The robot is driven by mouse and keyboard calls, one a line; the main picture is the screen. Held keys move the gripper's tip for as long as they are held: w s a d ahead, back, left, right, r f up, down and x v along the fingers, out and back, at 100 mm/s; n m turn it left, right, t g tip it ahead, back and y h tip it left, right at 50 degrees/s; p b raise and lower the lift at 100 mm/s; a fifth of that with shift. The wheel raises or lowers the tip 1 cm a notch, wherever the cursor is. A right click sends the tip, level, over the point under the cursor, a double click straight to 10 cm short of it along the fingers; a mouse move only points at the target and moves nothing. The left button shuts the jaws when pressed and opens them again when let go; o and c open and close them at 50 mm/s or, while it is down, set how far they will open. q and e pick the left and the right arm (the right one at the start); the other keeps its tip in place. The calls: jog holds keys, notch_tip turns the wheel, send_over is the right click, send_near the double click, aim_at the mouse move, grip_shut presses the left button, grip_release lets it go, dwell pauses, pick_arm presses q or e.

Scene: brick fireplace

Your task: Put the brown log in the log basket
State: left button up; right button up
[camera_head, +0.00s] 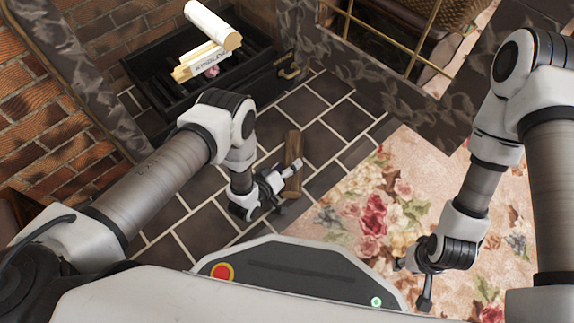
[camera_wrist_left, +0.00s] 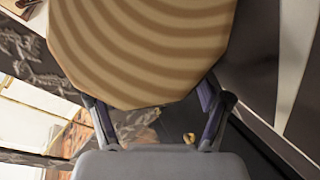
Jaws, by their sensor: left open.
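The brown log (camera_head: 293,150) is on the dark tiled floor in front of the hearth. My left gripper (camera_head: 286,188) is open at its near end. In the left wrist view the log's pale ringed end (camera_wrist_left: 140,45) fills the top, just ahead of the two spread fingers (camera_wrist_left: 155,122). I cannot tell whether they touch it. A woven brown basket (camera_head: 460,12) shows partly at the top right, behind a brass rail; it may be the log basket. My right gripper (camera_head: 410,283) is open and empty over the flowered rug.
A black metal box (camera_head: 255,95) with a brass handle stands at the back. It holds a white log (camera_head: 212,25) and a pack of kindling (camera_head: 208,64). A dark marble kerb (camera_head: 370,75) and brass rail (camera_head: 390,35) border the area. The flowered rug (camera_head: 400,190) lies at right.

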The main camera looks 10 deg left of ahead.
pick_arm(q)
jog(key=p+v, duration=0.5)
jog(key=v, duration=0.6)
jog(key=shift+r+p, duration=0.2)
jog(key=shift+p, duration=0.2)
jog(key=shift+s+a, duration=0.25)
jog(key=shift+s, duration=0.15)
jog(key=shift+a, duration=0.25)
jog(key=s+a+r+m+g+y, duration=0.1)
jog(key=s+a+r+g+y, duration=0.2)
jog(key=s+a+r+g, duration=0.2)
jog(key=s+a+r+m+g+y, duration=0.2)
jog(key=s+a+r+g, duration=0.4)
jog(key=s, duration=0.6)
jog(key=shift+m+g+y, duration=0.3)
jog(key=shift+g+y, duration=0.1)
jog(key=shift+g, duration=0.4)
